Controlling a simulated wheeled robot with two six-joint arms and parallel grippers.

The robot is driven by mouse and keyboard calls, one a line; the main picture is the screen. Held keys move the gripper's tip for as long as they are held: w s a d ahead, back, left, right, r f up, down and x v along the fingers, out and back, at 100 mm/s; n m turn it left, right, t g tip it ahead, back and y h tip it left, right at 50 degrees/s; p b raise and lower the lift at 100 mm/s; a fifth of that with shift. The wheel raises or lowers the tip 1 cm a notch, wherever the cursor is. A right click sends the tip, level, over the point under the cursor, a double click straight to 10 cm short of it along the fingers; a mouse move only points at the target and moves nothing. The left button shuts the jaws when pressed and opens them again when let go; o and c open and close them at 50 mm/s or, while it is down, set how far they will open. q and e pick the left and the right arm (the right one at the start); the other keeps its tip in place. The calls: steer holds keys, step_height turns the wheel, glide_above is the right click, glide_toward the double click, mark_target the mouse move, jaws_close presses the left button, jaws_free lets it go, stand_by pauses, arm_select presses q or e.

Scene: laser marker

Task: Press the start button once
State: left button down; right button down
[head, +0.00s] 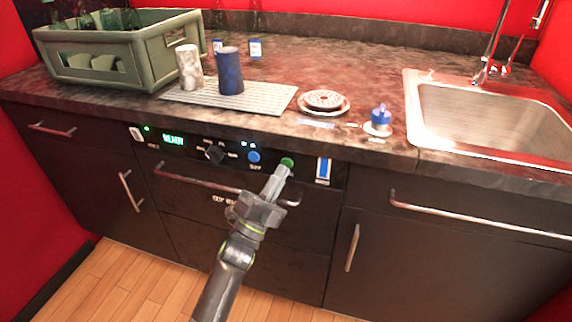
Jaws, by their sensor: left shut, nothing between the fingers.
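The control panel (205,146) is on the dark cabinet front under the counter edge. Its green display (173,140) reads READY. A green button (287,162) is on the panel's right part, and a blue button (253,157) is to its left. The labels are too small to read, so I cannot tell from them which is the start button. My left gripper (282,171) is shut and empty, its fingertips right at the green button's lower edge. I cannot tell whether they touch it. My right gripper is not in view.
A handle bar (200,184) runs below the panel, behind my left gripper. On the counter are a green crate (150,62) with glasses, a white rack (262,97) with two cups, a small plate stack (324,101) and a blue-topped item (379,118). A sink (480,115) is at right.

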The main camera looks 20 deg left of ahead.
arm_select(q)
steer(key=shift+w+r, duration=0.1)
steer(key=shift+r, duration=0.2)
steer(key=shift+w+r+b, duration=0.25)
steer(key=shift+r+b, duration=0.05)
stand_by(1.1)
steer(key=shift+s, duration=0.15)
stand_by(0.3)
steer(key=shift+s+p, duration=0.15)
steer(key=shift+p, duration=0.35)
steer(key=s+p, duration=0.1)
steer(key=s, duration=0.1)
steer(key=s+f, duration=0.1)
steer(key=s, duration=0.1)
steer(key=shift+p, duration=0.4)
